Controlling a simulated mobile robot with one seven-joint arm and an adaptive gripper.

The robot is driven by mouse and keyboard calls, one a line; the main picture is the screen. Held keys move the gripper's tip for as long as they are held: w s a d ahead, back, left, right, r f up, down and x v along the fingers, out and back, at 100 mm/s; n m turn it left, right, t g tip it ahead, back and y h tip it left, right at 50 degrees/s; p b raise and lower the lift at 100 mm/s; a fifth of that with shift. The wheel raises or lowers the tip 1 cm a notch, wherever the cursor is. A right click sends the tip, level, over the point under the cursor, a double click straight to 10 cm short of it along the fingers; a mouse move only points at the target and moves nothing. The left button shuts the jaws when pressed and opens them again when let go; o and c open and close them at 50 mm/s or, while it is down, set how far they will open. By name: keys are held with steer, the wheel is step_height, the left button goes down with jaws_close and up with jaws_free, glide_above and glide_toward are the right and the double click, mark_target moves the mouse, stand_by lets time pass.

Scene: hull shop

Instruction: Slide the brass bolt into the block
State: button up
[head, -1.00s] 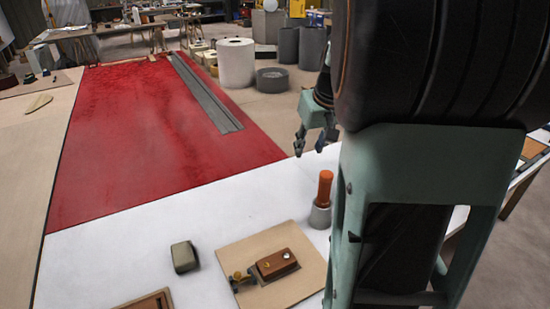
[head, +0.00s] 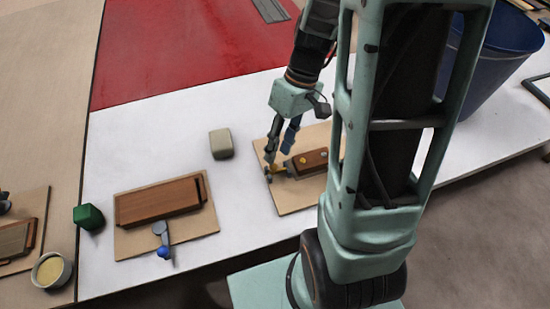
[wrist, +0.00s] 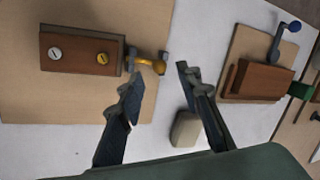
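The brass bolt (head: 278,169) is at the left end of the brown block (head: 308,161), on a tan board (head: 292,203). In the wrist view the yellow bolt handle (wrist: 152,66) sticks out from a dark bracket at the block's right end. The block (wrist: 80,53) carries two round discs, one pale and one yellow. My gripper (head: 278,154) points down over the bolt. In the wrist view my gripper (wrist: 159,75) is open, with its fingertips apart near the brass handle and nothing held. I cannot tell whether a finger touches it.
A grey-beige box (head: 221,145) stands left of the board. Another board (head: 190,230) holds a brown block (head: 158,203) and a blue-knobbed lever (head: 163,250). A green block (head: 88,216) and a cup (head: 50,270) are farther left. A blue bin (head: 490,70) stands at right.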

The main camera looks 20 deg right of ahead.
mark_target(275, 164)
steer(key=shift+x, duration=1.95)
jaws_close()
steer(key=shift+d, duration=0.1)
